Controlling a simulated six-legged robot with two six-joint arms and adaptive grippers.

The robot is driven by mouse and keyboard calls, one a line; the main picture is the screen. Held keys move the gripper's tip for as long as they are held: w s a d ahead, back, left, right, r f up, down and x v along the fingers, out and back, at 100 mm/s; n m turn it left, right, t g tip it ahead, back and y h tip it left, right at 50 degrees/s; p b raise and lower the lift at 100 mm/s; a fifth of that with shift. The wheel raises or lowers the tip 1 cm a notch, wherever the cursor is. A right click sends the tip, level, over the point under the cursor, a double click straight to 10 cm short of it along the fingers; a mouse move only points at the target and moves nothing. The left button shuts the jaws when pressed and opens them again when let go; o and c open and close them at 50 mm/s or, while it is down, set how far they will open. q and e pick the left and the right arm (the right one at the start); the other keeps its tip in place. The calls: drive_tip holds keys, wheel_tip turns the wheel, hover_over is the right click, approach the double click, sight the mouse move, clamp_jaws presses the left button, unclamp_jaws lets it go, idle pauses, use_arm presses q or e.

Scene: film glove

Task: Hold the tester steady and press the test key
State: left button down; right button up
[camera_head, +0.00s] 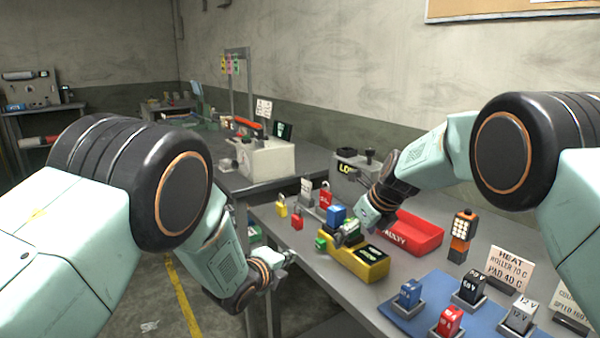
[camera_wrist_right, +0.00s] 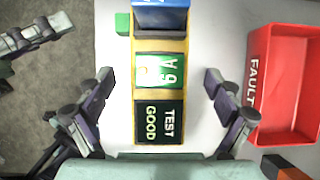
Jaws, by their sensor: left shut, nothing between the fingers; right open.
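The yellow tester (camera_head: 362,262) stands on the grey bench, with a blue block (camera_head: 337,214) in its far end. In the right wrist view its dark display (camera_wrist_right: 160,122) reads "TEST GOOD", with a green and white label panel beside it. A small green key (camera_head: 320,243) sticks out at the tester's side; it also shows in the right wrist view (camera_wrist_right: 123,24). My right gripper (camera_wrist_right: 159,78) is open above the tester, one finger to each side; contact cannot be told. My left gripper (camera_head: 288,258) is shut and empty, left of the tester and apart from the green key.
A red tray (camera_head: 425,236) marked "FAULTY" lies right of the tester. A blue mat (camera_head: 415,318) with several coloured blocks in holders is in front. An orange handheld device (camera_head: 461,240) stands right.

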drive_tip(key=v, duration=1)
drive_tip(key=shift+s+r, duration=0.15)
drive_tip(key=shift+r, duration=0.05)
use_arm(q)
drive_tip(key=shift+s, duration=0.1)
use_arm(e)
drive_tip(key=x, duration=1.2)
drive_tip(key=shift+f, duration=0.25)
drive_tip(key=shift+r, duration=0.15)
use_arm(q)
drive_tip(key=shift+w+d, duration=0.35)
drive_tip(key=shift+d, duration=0.1)
use_arm(e)
drive_tip(key=shift+d, duration=0.1)
